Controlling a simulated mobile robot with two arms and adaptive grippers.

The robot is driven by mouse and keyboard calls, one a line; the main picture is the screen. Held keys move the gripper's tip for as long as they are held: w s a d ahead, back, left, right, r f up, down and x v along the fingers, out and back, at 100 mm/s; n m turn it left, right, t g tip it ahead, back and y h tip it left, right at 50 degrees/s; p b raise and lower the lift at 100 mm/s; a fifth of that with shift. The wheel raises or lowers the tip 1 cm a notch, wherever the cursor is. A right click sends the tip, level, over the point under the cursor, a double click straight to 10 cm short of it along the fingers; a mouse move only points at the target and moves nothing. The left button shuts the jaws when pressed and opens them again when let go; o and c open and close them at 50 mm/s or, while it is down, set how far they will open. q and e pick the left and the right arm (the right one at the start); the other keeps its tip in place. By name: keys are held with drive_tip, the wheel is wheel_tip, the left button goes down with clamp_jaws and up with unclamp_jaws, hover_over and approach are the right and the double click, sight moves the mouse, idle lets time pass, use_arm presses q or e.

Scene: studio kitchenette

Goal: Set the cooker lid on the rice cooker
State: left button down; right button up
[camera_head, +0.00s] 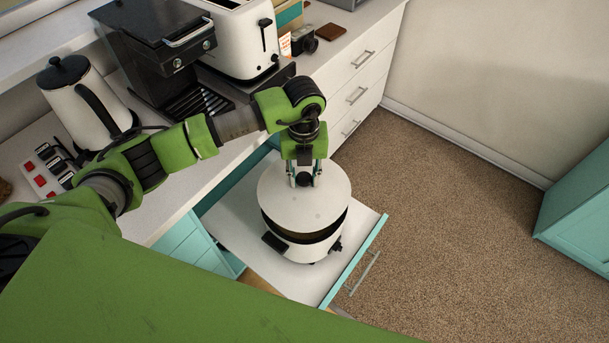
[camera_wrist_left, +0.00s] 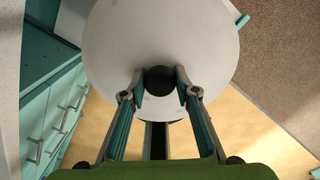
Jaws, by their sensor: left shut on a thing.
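The cooker lid (camera_head: 318,205) is a pale round disc with a dark knob. My left gripper (camera_head: 304,180) is shut on the knob, and the lid hangs level from it. In the left wrist view the dark knob (camera_wrist_left: 160,80) sits between the fingertips (camera_wrist_left: 160,85) with the lid (camera_wrist_left: 120,40) around it. The rice cooker (camera_head: 298,248) is white with a dark inside and stands on the pulled-out shelf. The lid is over the cooker, with a dark gap showing at the front, so it looks apart from the rim there. My right gripper is not in view.
The pulled-out shelf (camera_head: 237,218) has a teal front with a handle. The counter at left holds a kettle (camera_head: 84,105), a black coffee machine (camera_head: 150,50), a white toaster (camera_head: 238,38) and a camera (camera_head: 304,42). The carpet (camera_head: 440,220) at right is clear.

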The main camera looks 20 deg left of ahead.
sight(305, 190)
use_arm(q)
drive_tip(key=shift+w+f+n, duration=0.2)
drive_tip(key=shift+f+n, duration=0.05)
drive_tip(key=shift+n, duration=0.35)
drive_tip(key=shift+f+b, duration=1.9)
drive_tip(key=shift+f, duration=0.65)
drive_tip(key=shift+f+b, duration=0.4)
drive_tip(key=shift+f, duration=0.15)
drive_tip(key=shift+f+b, duration=0.45)
drive_tip(key=c, duration=1.5)
unclamp_jaws()
drive_tip(key=shift+s, duration=0.1)
